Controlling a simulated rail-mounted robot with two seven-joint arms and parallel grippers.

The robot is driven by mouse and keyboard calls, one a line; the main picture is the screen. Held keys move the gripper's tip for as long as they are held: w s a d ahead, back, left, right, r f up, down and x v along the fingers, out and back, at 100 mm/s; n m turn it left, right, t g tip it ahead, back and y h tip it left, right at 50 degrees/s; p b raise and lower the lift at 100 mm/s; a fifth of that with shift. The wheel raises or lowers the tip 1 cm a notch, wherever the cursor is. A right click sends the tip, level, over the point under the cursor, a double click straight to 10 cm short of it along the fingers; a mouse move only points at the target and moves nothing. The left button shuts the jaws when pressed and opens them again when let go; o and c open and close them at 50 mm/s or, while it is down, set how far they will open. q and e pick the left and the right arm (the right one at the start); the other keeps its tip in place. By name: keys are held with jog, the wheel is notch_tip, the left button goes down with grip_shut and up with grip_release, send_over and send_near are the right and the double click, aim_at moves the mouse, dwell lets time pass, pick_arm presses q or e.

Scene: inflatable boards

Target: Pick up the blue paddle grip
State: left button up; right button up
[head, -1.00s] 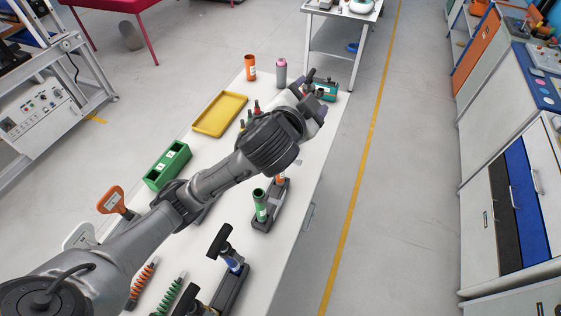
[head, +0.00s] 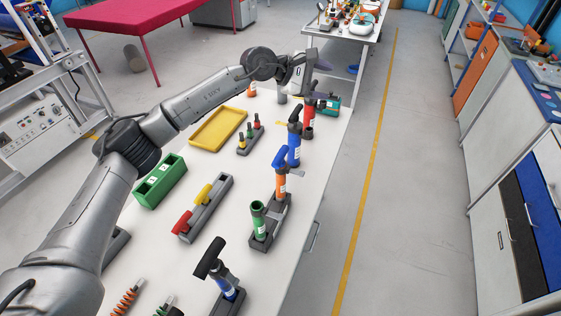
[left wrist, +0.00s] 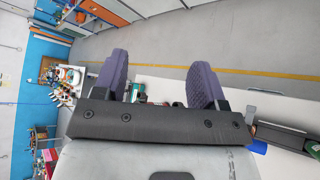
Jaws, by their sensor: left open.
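My right gripper is not in view.
A red upright piece (head: 309,120) and an orange one with a blue top (head: 281,175) stand close by. A green tube (head: 259,220) sits in a dark holder. A yellow tray (head: 218,129), a green box (head: 160,182) and a teal device (head: 331,105) are also on the table (head: 232,160).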

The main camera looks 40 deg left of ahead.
pick_arm(q)
jog(key=s+a+f+m+g+y, duration=0.3)
jog(key=a+f+m+g, duration=0.15)
jog(key=f, duration=0.25)
jog(key=m+g+y, duration=0.3)
jog(key=m+g, duration=0.3)
jog(key=m, duration=0.3)
send_near(278, 159)
jog(key=shift+m, duration=0.25)
jog(key=x, duration=0.3)
jog(key=a+p+x, duration=0.1)
jog(key=x, duration=0.3)
jog(key=w+x, duration=0.1)
jog(key=x, duration=0.3)
jog(key=shift+w+a+f, duration=0.1)
jog(key=shift+w+f, duration=0.05)
jog(key=shift+f, duration=0.15)
jog(key=shift+c, duration=0.5)
jog(key=c, duration=0.9)
